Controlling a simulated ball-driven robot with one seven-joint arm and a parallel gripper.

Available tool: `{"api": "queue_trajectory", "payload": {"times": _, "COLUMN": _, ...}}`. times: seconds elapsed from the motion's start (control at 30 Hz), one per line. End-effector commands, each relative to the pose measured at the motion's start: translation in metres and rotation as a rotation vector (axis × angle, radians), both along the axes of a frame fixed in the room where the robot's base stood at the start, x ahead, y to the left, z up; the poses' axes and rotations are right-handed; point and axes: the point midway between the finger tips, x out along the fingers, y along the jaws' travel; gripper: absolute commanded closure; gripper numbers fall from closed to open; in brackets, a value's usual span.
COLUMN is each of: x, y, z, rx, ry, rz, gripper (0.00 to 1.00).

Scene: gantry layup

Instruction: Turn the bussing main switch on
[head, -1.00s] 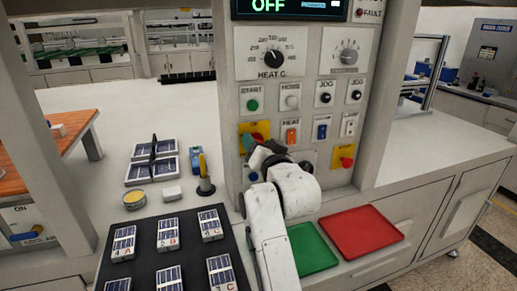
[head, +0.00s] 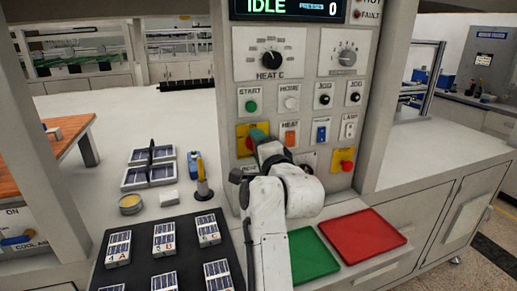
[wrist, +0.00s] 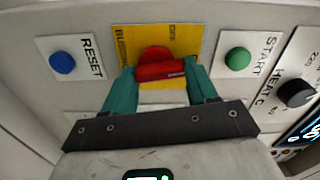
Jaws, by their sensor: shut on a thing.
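The bussing main switch is a red rotary knob (wrist: 160,62) on a yellow plate (wrist: 130,40) in the wrist view. My gripper (wrist: 161,72) has its teal fingers on either side of the knob's handle, shut on it. The handle lies nearly level in that view, slightly tilted. In the head view the yellow plate (head: 242,152) is at the left of the panel, with my gripper (head: 261,133) in front of it and covering most of the knob. The display (head: 290,8) above reads IDLE with a 0.
A green start button (wrist: 238,58) and a blue reset button (wrist: 62,62) flank the switch. A red emergency button (head: 346,165) sits at the panel's lower right. Below are a green tray (head: 312,255) and a red tray (head: 362,235). Solar cells lie on a black mat (head: 198,262).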

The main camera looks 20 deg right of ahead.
Motion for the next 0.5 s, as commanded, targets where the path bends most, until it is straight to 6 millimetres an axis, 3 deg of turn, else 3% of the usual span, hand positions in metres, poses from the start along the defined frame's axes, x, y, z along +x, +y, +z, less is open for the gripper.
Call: {"api": "queue_trajectory", "payload": {"times": 0.5, "x": -0.0001, "y": -0.0015, "z": -0.0019, "rx": 0.178, "ry": 0.003, "rz": -0.001, "gripper": 0.73}}
